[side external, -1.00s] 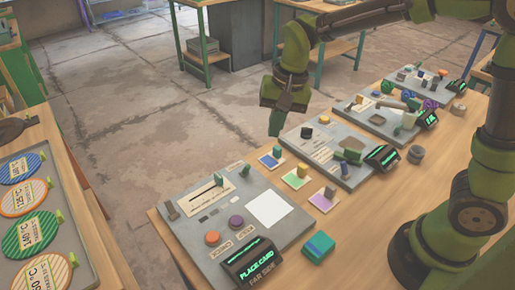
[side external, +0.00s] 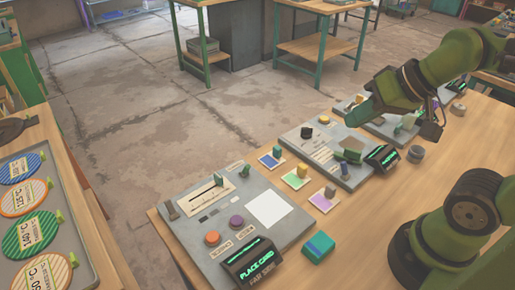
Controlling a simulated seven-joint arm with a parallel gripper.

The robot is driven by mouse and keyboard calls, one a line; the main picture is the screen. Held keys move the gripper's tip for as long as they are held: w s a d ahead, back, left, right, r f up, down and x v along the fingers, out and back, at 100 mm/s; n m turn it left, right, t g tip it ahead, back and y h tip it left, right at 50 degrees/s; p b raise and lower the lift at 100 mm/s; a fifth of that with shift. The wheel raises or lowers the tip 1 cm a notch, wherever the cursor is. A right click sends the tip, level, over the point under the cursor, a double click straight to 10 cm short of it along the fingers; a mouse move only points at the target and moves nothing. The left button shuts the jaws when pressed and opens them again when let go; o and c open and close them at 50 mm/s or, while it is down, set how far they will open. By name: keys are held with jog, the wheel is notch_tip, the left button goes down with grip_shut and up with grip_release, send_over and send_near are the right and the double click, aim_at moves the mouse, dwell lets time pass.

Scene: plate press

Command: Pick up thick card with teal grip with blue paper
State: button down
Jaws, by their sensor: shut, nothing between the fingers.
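Three small cards with upright grips lie in a row beside the middle panel.
A teal and blue block (side external: 318,247) lies on the wooden table. A tray of round plates (side external: 86,272) is at left. Bare table (side external: 395,190) lies right of the cards.

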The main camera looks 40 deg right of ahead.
jog(key=c, duration=1)
grip_release()
jog(key=shift+o, duration=0.2)
jog(key=n+g+h, duration=0.2)
jog(key=n+g, duration=0.2)
jog(key=g, duration=0.3)
send_over(277, 147)
notch_tip(277, 147, down, 18)
jog(key=shift+w+a+f, duration=0.1)
jog(key=shift+w+f, duration=0.05)
jog(key=shift+s+f, duration=0.2)
jog(key=shift+f, duration=2.45)
